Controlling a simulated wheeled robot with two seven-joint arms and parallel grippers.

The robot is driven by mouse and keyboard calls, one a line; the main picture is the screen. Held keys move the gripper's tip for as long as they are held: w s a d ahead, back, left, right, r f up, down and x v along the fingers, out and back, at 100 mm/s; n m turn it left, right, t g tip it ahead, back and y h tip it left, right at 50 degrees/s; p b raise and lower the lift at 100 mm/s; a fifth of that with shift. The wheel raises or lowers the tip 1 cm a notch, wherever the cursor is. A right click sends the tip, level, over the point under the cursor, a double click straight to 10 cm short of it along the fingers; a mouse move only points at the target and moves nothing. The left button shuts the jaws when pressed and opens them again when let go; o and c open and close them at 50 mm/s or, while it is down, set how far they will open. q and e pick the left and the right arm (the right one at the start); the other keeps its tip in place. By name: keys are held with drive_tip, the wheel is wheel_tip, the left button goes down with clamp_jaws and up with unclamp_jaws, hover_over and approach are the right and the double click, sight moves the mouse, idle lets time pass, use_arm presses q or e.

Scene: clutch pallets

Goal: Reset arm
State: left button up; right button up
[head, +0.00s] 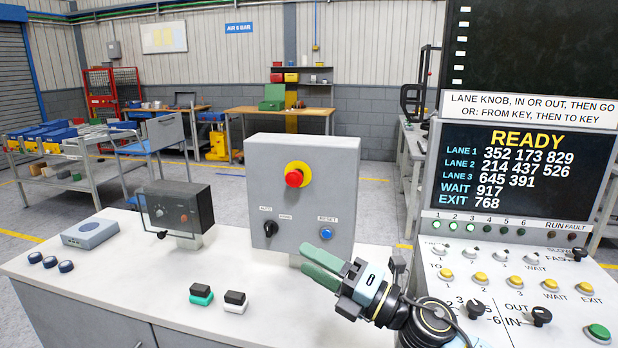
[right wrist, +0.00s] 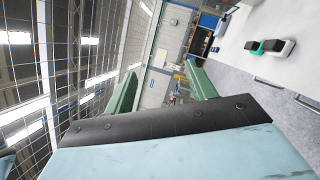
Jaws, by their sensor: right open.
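My right gripper (head: 318,265) comes in from the lower right in the head view. Its green fingers are apart and empty, in front of the lower part of a grey control box. In the right wrist view the two green fingers (right wrist: 160,90) stand wide apart with nothing between them. The grey control box (head: 325,165) carries a red emergency button (head: 294,178) on a yellow collar, a black selector knob (head: 270,229) and a blue reset button (head: 326,233). My left gripper is not in the head view.
On the white counter (head: 150,290) stand a dark box with a clear cover (head: 178,207), a grey pad (head: 90,233), and two small rocker blocks (head: 201,295) (head: 235,302). At right is a sloped console (head: 500,260) under a display reading READY (head: 525,170).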

drive_tip(key=s+d+f+m+t+h, duration=0.2)
drive_tip(key=s+d+f+m+h, duration=0.2)
drive_tip(key=d+f+m+h, duration=0.75)
drive_tip(key=s+d+f+m+t+h, duration=0.2)
drive_tip(key=s+d+f+m+h, duration=0.25)
drive_tip(key=m, duration=1.15)
drive_tip(key=s+d+f+m+g+h, duration=0.1)
drive_tip(key=s+d+f+m+g, duration=0.2)
drive_tip(key=s, duration=0.4)
drive_tip(key=s+f+m+g, duration=0.1)
drive_tip(key=s+f+g, duration=0.3)
drive_tip(key=s, duration=0.3)
drive_tip(key=s+d+f+m+g+h, duration=0.1)
drive_tip(key=s+d+f+m+g, duration=0.2)
drive_tip(key=s, duration=0.4)
wheel_tip(320, 180, down, 25)
drive_tip(key=s+a+n+g, duration=0.1)
drive_tip(key=s+n+g, duration=0.1)
drive_tip(key=s+d+f+g, duration=0.1)
drive_tip(key=s+d+f, duration=0.1)
drive_tip(key=s+f, duration=1.3)
drive_tip(key=shift+s+d+f, duration=0.3)
drive_tip(key=shift+s+d, duration=0.05)
drive_tip(key=shift+s, duration=0.4)
